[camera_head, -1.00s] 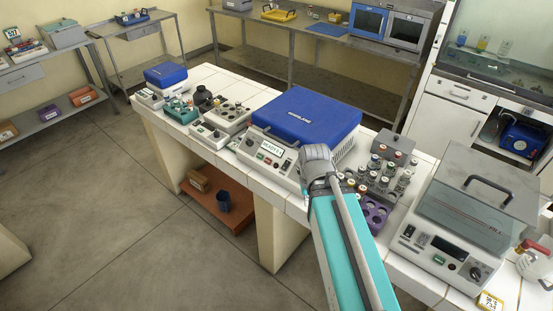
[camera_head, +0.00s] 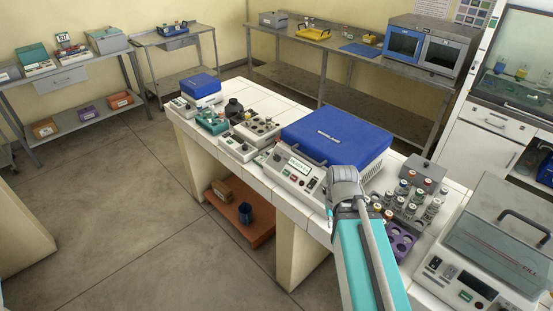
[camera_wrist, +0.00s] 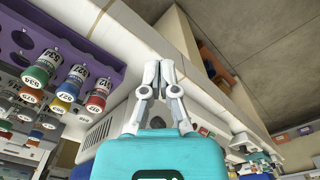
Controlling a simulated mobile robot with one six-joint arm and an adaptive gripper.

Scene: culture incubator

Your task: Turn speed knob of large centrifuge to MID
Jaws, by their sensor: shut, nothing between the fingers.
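The large centrifuge, a white body with a blue lid (camera_head: 338,133), stands on the tiled bench in the head view. Its sloped front panel (camera_head: 290,172) carries a lit display and small dark controls; the speed knob's setting is too small to read. My gripper (camera_wrist: 160,65) shows in the wrist view, with its two pale fingers together and nothing between them. In the head view my wrist hides the gripper, just in front of the centrifuge's right front corner. No knob is seen touching the fingers.
A purple vial rack (camera_wrist: 95,70) with several capped vials is close by in the wrist view. A grey-lidded device (camera_head: 500,240) stands on the bench at right. Smaller devices (camera_head: 240,145) line the bench at left. Open floor (camera_head: 140,220) lies in front.

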